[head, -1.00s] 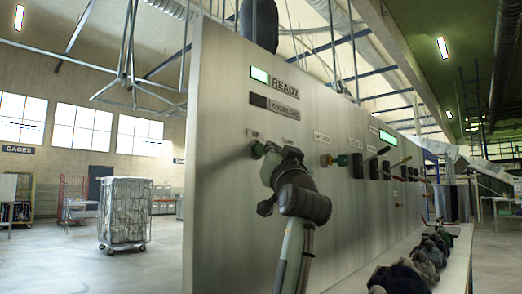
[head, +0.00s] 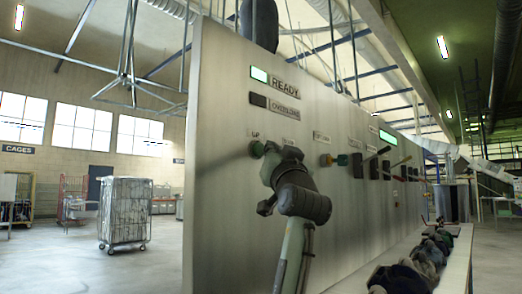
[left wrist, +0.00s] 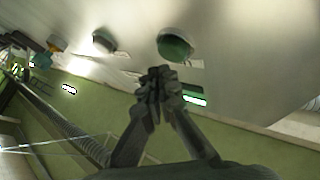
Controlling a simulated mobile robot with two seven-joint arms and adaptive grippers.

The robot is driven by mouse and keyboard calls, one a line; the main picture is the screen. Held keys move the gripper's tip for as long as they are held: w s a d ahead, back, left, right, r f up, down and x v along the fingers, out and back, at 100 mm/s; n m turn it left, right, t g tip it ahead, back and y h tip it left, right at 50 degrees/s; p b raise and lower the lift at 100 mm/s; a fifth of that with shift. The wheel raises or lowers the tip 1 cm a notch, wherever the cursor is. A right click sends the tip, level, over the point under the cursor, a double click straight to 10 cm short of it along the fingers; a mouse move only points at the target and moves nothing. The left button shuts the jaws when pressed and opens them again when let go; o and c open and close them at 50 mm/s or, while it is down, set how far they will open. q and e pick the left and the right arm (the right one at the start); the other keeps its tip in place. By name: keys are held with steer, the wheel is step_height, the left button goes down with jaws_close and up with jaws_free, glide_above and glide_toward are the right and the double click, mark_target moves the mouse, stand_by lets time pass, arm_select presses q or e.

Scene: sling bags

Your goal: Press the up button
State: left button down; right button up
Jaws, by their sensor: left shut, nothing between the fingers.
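The up button (head: 257,149) is a round green button on the tall pale panel, below a small UP label (head: 254,135). In the left wrist view the green button (left wrist: 175,46) stands out from the panel just beyond my fingertips. My left gripper (head: 271,150) is right in front of the panel at this button, partly covering it. In the left wrist view the fingers (left wrist: 158,73) are together and empty, with a small gap in the picture to the button; contact cannot be told. My right gripper is not in view.
The panel (head: 225,220) has a lit READY lamp (head: 259,75), a dark OVERLOAD lamp (head: 258,100), and other buttons, including an orange one (head: 326,160), to the right. Dark bags (head: 400,278) lie on a white surface below. A wire cage (head: 124,211) stands at left on open floor.

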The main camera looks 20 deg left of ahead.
arm_select(q)
steer(key=shift+a, duration=0.1)
steer(key=shift+w+a, duration=0.15)
steer(key=shift+a, duration=0.15)
